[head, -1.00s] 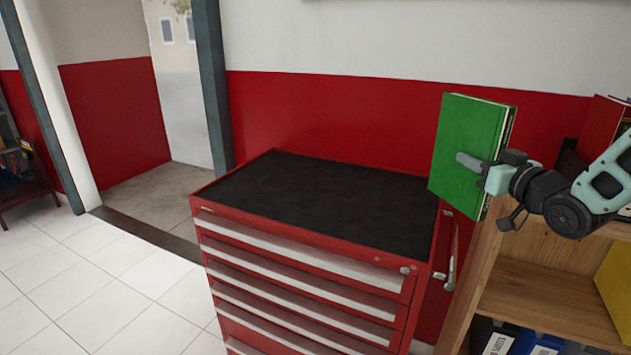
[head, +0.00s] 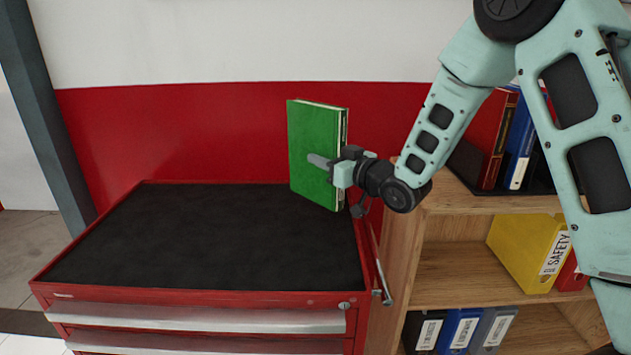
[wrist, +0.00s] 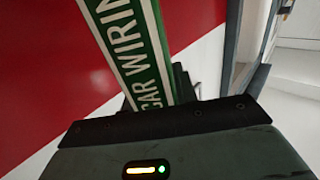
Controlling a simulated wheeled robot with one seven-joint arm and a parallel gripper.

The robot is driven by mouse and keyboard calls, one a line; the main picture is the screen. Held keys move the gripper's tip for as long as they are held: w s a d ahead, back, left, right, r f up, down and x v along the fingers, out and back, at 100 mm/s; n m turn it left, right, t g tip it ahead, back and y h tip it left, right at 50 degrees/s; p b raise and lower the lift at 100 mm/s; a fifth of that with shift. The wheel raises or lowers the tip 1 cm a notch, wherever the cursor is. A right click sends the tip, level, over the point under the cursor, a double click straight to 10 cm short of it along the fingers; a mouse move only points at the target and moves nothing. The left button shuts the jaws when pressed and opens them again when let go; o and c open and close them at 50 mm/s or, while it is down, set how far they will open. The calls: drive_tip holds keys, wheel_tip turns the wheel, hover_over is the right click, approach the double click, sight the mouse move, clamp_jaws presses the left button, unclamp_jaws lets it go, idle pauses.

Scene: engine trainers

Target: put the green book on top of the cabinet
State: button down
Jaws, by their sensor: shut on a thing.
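The green book (head: 313,150) is upright and slightly tilted in the head view, near the right edge of the cabinet's top. My gripper (head: 325,165) is shut on it, with one finger across its front cover. The book's spine, with white lettering reading "CAR WIRIN", shows in the wrist view (wrist: 128,45). The red cabinet (head: 200,299) has a black top that is bare. The book's lower edge overlaps the top's back right part in the picture; I cannot tell whether it touches.
A wooden shelf (head: 455,275) stands right of the cabinet. It holds red and blue books (head: 519,140), a yellow safety binder (head: 525,250) and several binders below. A red and white wall (head: 180,130) is behind. A tool (head: 380,270) hangs on the cabinet's right side.

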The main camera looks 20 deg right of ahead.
sight(324, 180)
drive_tip(key=shift+f+p, duration=0.4)
drive_tip(key=shift+f, duration=2.45)
drive_tip(key=c, duration=1.1)
unclamp_jaws()
drive_tip(key=shift+s+d, duration=0.1)
drive_tip(key=shift+s, duration=0.05)
